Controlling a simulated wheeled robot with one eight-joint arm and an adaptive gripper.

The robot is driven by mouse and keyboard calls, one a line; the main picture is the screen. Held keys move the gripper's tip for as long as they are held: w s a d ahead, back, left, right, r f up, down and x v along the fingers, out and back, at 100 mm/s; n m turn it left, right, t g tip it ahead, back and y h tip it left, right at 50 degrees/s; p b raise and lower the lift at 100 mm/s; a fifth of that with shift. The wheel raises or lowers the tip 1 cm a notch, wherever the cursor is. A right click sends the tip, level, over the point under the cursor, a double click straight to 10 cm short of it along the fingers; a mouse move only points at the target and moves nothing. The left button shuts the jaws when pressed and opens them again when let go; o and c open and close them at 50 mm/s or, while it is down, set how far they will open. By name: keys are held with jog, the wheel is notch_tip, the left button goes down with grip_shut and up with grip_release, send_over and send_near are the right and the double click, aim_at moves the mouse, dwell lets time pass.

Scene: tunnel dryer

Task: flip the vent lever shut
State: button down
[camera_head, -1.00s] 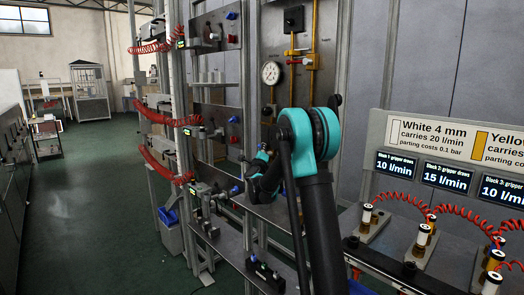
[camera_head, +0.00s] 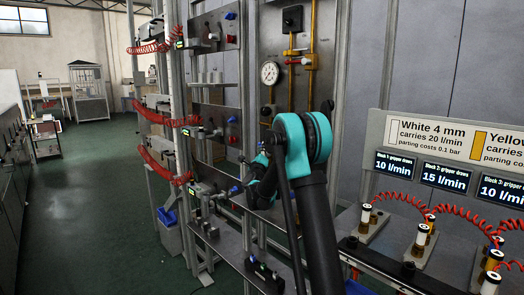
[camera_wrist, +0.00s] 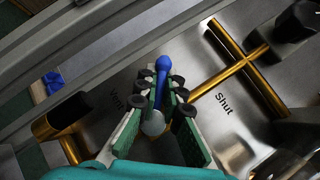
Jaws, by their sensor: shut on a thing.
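The vent lever (camera_wrist: 162,65) has a blue rounded handle and shows between my fingertips in the wrist view. My gripper (camera_wrist: 160,90) is shut on it, with dark round pads on either side of the handle. The steel plate carries the word "Vent" (camera_wrist: 113,107) to the left of the lever and "Shut" (camera_wrist: 224,104) to the right. The handle stands nearly upright in the picture, between the two words.
A brass pipe with a cross bar (camera_wrist: 245,68) runs close to the right of my fingers. A brass fitting (camera_wrist: 62,118) is at left. In the head view, a pressure gauge (camera_head: 270,73) stands above my arm, and a bench with red coiled hoses (camera_head: 405,200) is at right.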

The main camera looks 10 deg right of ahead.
jog(key=m+h, duration=0.4)
jog(key=m, duration=0.1)
jog(key=s+r+m+t+h, duration=0.1)
jog(key=m, duration=0.1)
jog(key=shift+d+h, duration=0.1)
jog(key=shift+h, duration=0.3)
jog(key=shift+s+d+r+m+g+h, duration=0.15)
jog(key=shift+m+g+h, duration=0.3)
jog(key=shift+m+h, duration=0.8)
jog(key=shift+s+d+m+g+h, duration=0.1)
jog(key=shift+s+m+g+h, duration=0.25)
jog(key=shift+m+h, duration=0.85)
jog(key=shift+s+d+r+m+g+h, duration=0.15)
jog(key=shift+m+g+h, duration=0.45)
jog(key=shift+m, duration=1.15)
jog(key=shift+h, duration=0.25)
jog(key=c, duration=1.7)
grip_release()
jog(key=shift+s, duration=0.15)
jog(key=shift+o, duration=0.3)
jog(key=shift+d, duration=0.1)
jog(key=shift+f, duration=0.1)
jog(key=v, duration=1.2)
